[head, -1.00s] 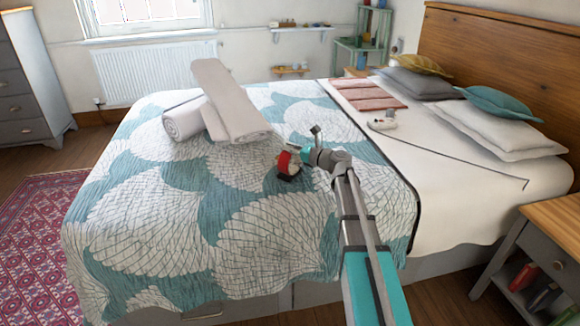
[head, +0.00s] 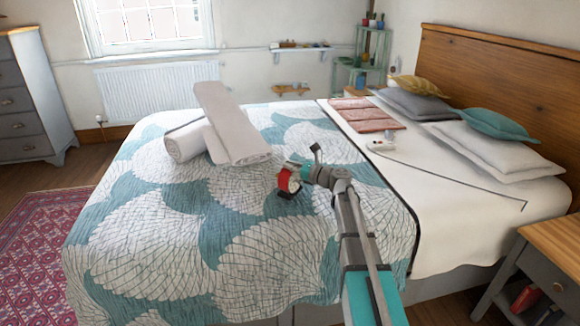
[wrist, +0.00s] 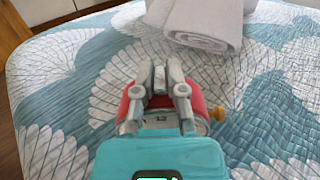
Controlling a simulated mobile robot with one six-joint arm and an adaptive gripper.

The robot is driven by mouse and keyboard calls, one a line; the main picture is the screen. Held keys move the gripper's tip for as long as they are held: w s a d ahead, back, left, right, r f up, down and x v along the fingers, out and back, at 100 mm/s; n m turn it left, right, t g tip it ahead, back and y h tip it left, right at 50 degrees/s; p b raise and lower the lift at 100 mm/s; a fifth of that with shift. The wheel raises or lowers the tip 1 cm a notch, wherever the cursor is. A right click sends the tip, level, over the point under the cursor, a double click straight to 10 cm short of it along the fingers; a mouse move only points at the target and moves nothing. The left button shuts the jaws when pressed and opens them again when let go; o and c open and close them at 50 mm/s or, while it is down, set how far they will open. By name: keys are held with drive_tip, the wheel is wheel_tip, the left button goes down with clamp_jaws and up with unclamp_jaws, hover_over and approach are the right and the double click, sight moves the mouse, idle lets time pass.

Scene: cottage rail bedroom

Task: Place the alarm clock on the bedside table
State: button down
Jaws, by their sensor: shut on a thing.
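The red alarm clock (head: 289,181) is held over the patterned quilt in the middle of the bed, its pale face partly in view. In the wrist view the red clock (wrist: 198,101) shows behind and beside the fingers, with a small yellow-orange knob at its right. My gripper (wrist: 160,80) is shut on it; the fingers hide its middle. In the head view my gripper (head: 300,172) reaches in from the right of the clock. The bedside table (head: 556,248), wooden-topped and grey, stands at the lower right, partly cut off, its visible top bare.
Rolled and folded pale towels (head: 232,130) lie on the quilt (head: 150,215) behind the clock. Pillows (head: 490,150), folded pink cloth (head: 362,115) and a small white object (head: 380,145) lie toward the headboard (head: 500,85). Items fill the bedside table's lower shelf.

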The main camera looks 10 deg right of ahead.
drive_tip(key=s+r+p, duration=0.9)
drive_tip(key=s+r, duration=0.1)
drive_tip(key=s, duration=0.4)
drive_tip(key=shift+r+p, duration=0.2)
drive_tip(key=shift+p, duration=0.15)
